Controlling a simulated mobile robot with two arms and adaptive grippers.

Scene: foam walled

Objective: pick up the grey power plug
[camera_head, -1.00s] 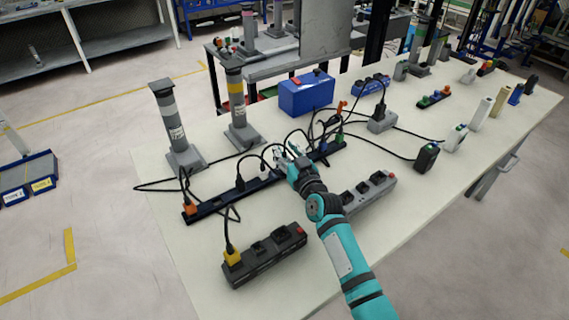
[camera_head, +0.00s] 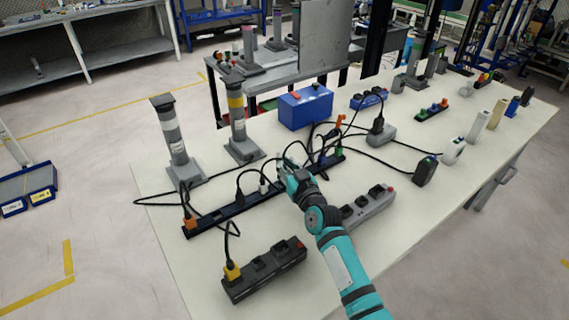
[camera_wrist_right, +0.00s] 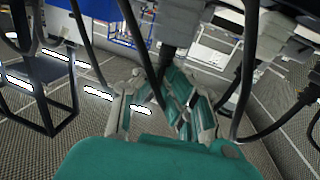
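My right gripper (camera_head: 284,168) is over the long black power strip (camera_head: 222,211) in the head view, its fingers pointing down toward the strip's right half. In the right wrist view the fingers (camera_wrist_right: 158,88) stand apart with a gap between them, and a dark cable runs through that gap. A grey block-shaped body, perhaps the grey plug (camera_wrist_right: 178,28), hangs just beyond the fingertips there; I cannot tell whether they touch it. In the head view the hand hides that spot. A white plug (camera_head: 263,186) sits on the strip just left of the hand. My left gripper is not in view.
Black cables loop around the hand. A dark power strip with a yellow plug (camera_head: 232,271) lies in front, a grey strip (camera_head: 368,208) beside my arm. Grey posts (camera_head: 176,140), (camera_head: 238,120) and a blue box (camera_head: 305,107) stand behind. The right front tabletop is clear.

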